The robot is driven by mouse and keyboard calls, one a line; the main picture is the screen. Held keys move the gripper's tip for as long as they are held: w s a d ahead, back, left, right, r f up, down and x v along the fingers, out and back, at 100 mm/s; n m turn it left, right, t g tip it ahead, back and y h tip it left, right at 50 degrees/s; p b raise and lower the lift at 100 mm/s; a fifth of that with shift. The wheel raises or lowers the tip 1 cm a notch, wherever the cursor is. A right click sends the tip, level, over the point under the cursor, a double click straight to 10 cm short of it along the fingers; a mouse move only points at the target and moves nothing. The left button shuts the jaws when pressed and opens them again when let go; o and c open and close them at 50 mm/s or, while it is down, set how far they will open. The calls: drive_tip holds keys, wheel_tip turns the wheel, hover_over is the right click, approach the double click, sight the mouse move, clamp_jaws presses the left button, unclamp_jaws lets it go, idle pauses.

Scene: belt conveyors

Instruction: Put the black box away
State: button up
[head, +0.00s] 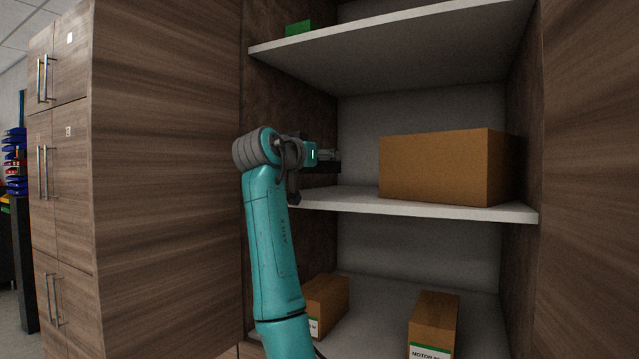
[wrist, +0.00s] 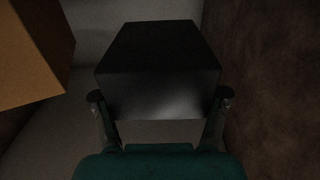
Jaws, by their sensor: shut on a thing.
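The black box (wrist: 160,60) fills the middle of the wrist view, with its top and near face showing. My gripper (wrist: 160,106) is shut on it, one finger at each side. In the head view my gripper (head: 328,155) reaches into the left part of the cabinet's middle shelf (head: 420,206). Only a dark sliver of the black box (head: 326,168) shows there, beside the gripper. The box is over the shelf, near the cabinet's left wall; I cannot tell whether it touches the shelf.
A large cardboard box (head: 435,167) stands on the right of the same shelf and shows at the left of the wrist view (wrist: 32,55). Two small cartons (head: 327,303) (head: 434,322) stand on the lower shelf. A green item (head: 300,28) lies on the upper shelf.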

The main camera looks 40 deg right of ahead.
drive_tip(key=shift+f, duration=2.6)
drive_tip(key=shift+f, duration=0.1)
drive_tip(key=o, duration=1.4)
drive_tip(key=shift+c, duration=0.2)
drive_tip(key=v, duration=1.2)
